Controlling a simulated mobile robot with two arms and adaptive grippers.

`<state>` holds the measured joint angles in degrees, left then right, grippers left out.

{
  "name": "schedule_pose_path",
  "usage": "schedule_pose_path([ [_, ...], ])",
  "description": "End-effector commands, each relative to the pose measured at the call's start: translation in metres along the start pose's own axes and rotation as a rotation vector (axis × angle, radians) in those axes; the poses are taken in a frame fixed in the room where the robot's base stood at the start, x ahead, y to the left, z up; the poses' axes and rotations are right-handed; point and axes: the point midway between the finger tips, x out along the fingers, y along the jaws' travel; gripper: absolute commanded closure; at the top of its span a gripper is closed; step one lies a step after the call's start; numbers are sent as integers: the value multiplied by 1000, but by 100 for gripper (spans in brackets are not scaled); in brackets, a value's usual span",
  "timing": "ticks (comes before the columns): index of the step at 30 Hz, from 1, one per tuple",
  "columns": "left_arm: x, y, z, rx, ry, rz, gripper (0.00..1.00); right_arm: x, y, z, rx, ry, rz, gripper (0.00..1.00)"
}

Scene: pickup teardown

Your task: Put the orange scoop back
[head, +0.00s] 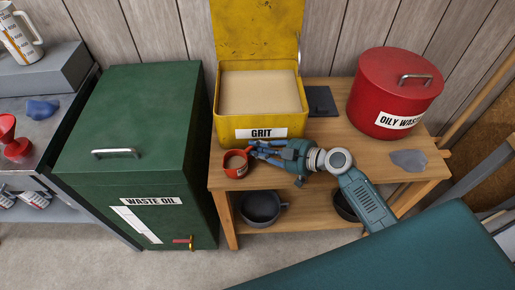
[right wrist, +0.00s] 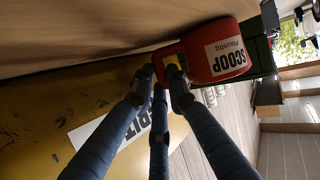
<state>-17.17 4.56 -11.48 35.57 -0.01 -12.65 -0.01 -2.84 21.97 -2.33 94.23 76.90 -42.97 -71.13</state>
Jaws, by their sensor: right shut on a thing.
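The orange-red scoop (head: 236,163) is at the front left of the yellow grit bin (head: 262,122) in the head view, over the bench's front left corner. Its bowl shows a tan inside; I cannot tell whether it holds grit. My right gripper (head: 256,150) reaches in from the right and is shut on the scoop's handle. In the right wrist view, the scoop (right wrist: 216,58) with its "SCOOP" label is at the fingertips (right wrist: 162,80), which hide part of the handle. The grit bin's lid is up and tan grit (head: 260,92) shows inside. My left gripper is out of view.
A wooden bench (head: 325,160) bears the grit bin, a red oily waste can (head: 395,92), a dark flat piece (head: 321,101) and a grey patch (head: 408,160). A dark pot (head: 261,208) is on the lower shelf. A green waste oil cabinet (head: 135,130) stands close at left.

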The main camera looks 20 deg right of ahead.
Motion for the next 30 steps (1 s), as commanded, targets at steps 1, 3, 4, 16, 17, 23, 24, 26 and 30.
schedule_pose_path([
  [1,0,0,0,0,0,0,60,0,0,-1,0,1,0,100],
  [3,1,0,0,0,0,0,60,0,0,0,0,1,0,100],
  [4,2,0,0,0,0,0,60,0,0,1,-1,1,0,100],
  [16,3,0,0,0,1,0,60,1,0,2,0,0,-1,67],
  [17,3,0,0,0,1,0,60,1,0,2,0,0,-1,67],
  [23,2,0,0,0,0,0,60,-7,0,1,-2,-2,1,67],
  [24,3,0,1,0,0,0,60,-13,0,3,-2,-4,0,67],
  [26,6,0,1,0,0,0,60,-24,0,3,-2,-4,0,67],
  [30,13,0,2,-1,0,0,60,-56,-1,4,-2,-5,-1,67],
])
